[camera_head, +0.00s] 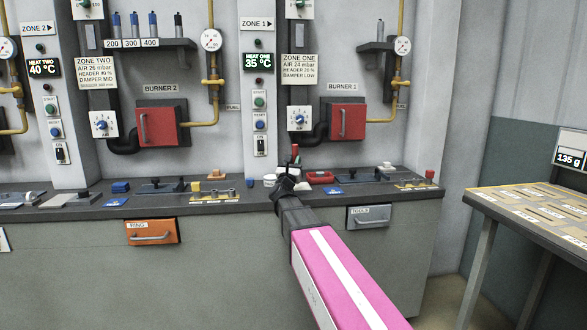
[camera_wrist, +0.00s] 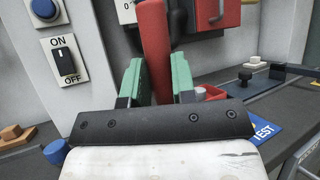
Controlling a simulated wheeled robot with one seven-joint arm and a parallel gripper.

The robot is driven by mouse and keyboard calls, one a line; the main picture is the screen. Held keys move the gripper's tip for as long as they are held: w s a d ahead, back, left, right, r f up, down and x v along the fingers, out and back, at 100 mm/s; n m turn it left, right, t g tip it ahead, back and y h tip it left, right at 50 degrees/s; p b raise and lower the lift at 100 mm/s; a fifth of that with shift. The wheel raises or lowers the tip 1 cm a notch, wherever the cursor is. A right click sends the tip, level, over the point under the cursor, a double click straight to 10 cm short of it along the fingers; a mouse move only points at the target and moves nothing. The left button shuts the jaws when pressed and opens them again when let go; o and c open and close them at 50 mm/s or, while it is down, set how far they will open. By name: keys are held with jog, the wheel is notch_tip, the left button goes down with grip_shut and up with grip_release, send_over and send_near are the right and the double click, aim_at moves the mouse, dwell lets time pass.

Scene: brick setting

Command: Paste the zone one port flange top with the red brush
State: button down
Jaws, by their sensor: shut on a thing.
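My gripper (camera_head: 290,170) is over the bench in front of the zone one panel. In the wrist view its two green fingers (camera_wrist: 157,78) are shut on a red upright handle (camera_wrist: 153,45), which I take for the red brush. The handle's red top (camera_head: 295,150) also shows in the head view. The brush's lower end is hidden behind the gripper body, so I cannot tell whether it touches anything. A dark plate with a small knob (camera_head: 349,175) lies on the bench to the right, below burner 1. It may be the zone one port flange; its top looks bare at this size.
A red tray (camera_head: 321,178) is just right of my gripper, with a blue TEST label (camera_head: 333,190) in front. A red-topped item (camera_head: 429,174) stands at the bench's right end. A tools drawer (camera_head: 368,217) is shut below.

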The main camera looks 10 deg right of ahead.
aim_at(294, 147)
jog(key=shift+r, duration=2.8)
